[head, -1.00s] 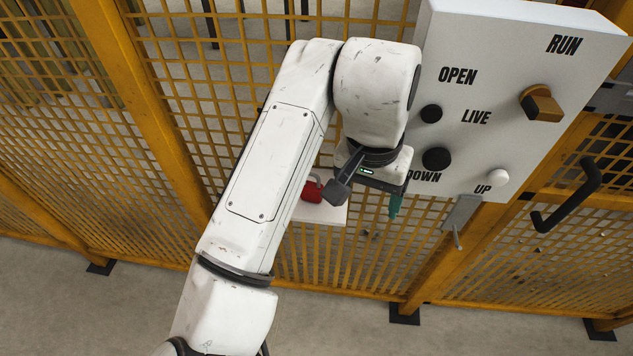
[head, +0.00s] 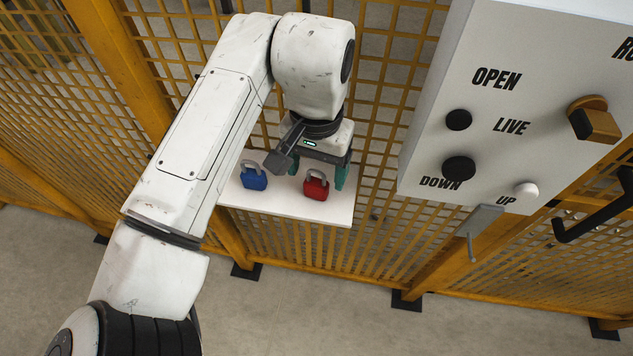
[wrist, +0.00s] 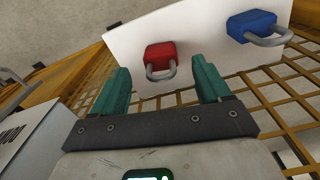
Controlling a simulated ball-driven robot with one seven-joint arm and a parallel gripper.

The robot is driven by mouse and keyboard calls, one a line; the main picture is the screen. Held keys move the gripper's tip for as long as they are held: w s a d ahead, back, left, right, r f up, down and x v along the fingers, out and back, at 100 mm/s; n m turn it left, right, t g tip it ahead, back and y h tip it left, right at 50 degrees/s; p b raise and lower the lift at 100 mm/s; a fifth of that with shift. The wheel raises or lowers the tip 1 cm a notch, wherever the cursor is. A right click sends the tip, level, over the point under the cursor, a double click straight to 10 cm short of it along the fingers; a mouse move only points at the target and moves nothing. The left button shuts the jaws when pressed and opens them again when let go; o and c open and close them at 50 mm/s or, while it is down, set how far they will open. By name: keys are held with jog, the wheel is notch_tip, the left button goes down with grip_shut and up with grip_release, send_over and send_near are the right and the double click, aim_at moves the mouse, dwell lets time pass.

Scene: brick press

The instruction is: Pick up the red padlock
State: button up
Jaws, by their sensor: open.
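The red padlock (head: 316,186) with a grey shackle lies on a white shelf (head: 290,206) in front of the yellow mesh fence. In the wrist view the red padlock (wrist: 160,58) shows beyond and between my fingertips, its shackle towards me. My gripper (head: 325,175) has teal fingers and is right by the red padlock in the head view. In the wrist view my gripper (wrist: 160,76) is open, with nothing between the fingers. I cannot tell its exact height over the shelf.
A blue padlock (head: 254,177) lies on the same shelf, left of the red one; it also shows in the wrist view (wrist: 252,25). A white control box (head: 520,130) with knobs and a door handle (head: 597,205) stand to the right.

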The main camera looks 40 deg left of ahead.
aim_at(316, 184)
jog(key=f, duration=0.3)
jog(key=f+p, duration=0.1)
jog(key=f, duration=0.1)
jog(key=shift+s, duration=0.25)
jog(key=c, duration=1.4)
jog(key=shift+r, duration=0.1)
jog(key=shift+r+b, duration=0.3)
jog(key=shift+r, duration=0.3)
jog(key=s+d+r, duration=0.2)
jog(key=s+r, duration=0.2)
jog(key=s+d+r, duration=0.3)
jog(key=s, duration=0.1)
jog(key=s+d+r, duration=0.2)
jog(key=s+r, duration=0.2)
jog(key=shift+d+r+b, duration=0.25)
jog(key=shift+r+b, duration=0.1)
